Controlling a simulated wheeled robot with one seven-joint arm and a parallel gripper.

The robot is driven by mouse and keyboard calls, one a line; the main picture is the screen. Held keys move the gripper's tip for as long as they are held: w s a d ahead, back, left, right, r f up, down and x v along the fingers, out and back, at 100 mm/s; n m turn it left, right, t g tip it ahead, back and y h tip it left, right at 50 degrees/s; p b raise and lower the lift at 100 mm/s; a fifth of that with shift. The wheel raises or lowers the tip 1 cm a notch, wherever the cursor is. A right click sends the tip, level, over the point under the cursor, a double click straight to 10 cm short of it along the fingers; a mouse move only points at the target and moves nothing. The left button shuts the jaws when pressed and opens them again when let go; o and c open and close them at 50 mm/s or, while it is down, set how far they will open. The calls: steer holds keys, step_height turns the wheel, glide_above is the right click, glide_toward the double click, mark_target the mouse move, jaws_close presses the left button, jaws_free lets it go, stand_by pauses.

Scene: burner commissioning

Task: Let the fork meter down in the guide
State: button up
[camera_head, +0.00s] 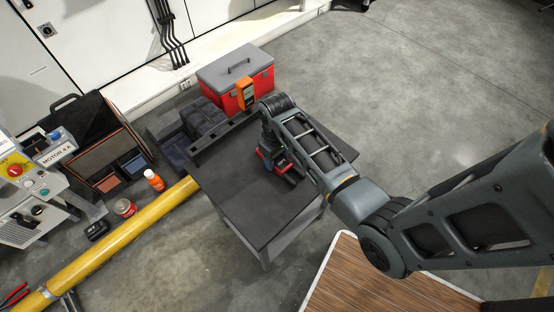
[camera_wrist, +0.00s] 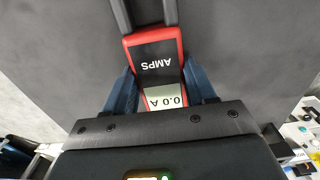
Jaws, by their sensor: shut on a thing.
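The fork meter (camera_wrist: 157,62) is red and black, with an "AMPS" label and a display reading 0.0 A, upside down in the wrist view. Its two dark fork prongs point to the top of that view. My gripper (camera_wrist: 158,82) is shut on it, with blue fingers on both sides of its body. In the head view the red meter (camera_head: 284,166) is below my wrist, over the dark table; I cannot tell whether it touches the top. A dark slotted rail (camera_head: 207,148) along the table's back edge may be the guide; I cannot tell for certain.
The grey-topped table (camera_head: 245,208) is clear at its front left. An orange handheld device (camera_head: 245,95) stands upright at the back edge, before a red toolbox (camera_head: 222,73). A yellow pipe (camera_head: 120,241) runs along the left, near an orange bottle (camera_head: 154,180).

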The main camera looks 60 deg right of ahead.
steer(key=shift+f, duration=0.1)
steer(key=shift+c, duration=1.2)
